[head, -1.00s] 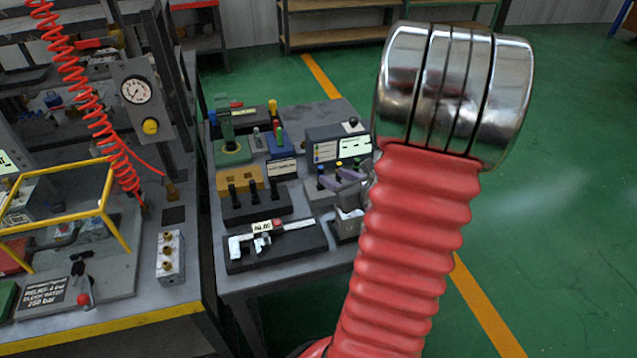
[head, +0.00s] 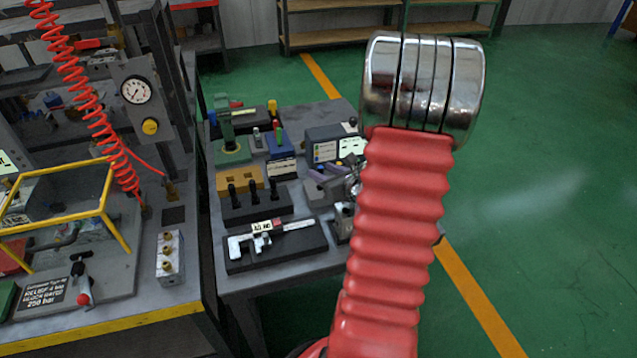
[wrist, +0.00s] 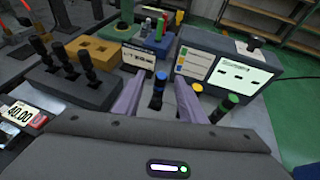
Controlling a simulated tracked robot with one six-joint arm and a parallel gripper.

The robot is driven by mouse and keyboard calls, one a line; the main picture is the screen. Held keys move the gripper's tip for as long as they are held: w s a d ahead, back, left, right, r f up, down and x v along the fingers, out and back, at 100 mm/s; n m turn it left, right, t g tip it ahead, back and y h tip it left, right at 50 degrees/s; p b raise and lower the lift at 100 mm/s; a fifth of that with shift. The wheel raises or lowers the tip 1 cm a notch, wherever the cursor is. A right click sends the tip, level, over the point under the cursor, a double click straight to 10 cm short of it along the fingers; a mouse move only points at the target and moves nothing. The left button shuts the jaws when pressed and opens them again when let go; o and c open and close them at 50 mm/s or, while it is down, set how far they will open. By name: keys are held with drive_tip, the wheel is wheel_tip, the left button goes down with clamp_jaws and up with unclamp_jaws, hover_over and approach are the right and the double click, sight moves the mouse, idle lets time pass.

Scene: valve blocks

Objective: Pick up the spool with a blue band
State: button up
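The spool with a blue band (wrist: 158,90) stands upright in the wrist view, dark-bodied with blue at its top. My gripper (wrist: 158,85) is open, with one pale purple finger on each side of it and a small gap visible on both sides. Its lower part is hidden by the gripper body. A green-topped spool (wrist: 223,108) stands to the right, outside the right finger. A yellow top (wrist: 197,87) shows just beyond that finger. In the head view my gripper (head: 327,171) is over the right side of the bench, partly behind my red arm, and the blue band is hard to make out.
A grey box with white label panels (wrist: 228,72) stands close behind and right of the spools. A block with several black pegs (wrist: 70,80) and an orange block (wrist: 98,50) are to the left. A caliper on a dark pad (head: 272,243) lies nearer the front.

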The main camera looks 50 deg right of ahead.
drive_tip(key=shift+x, duration=1.45)
clamp_jaws()
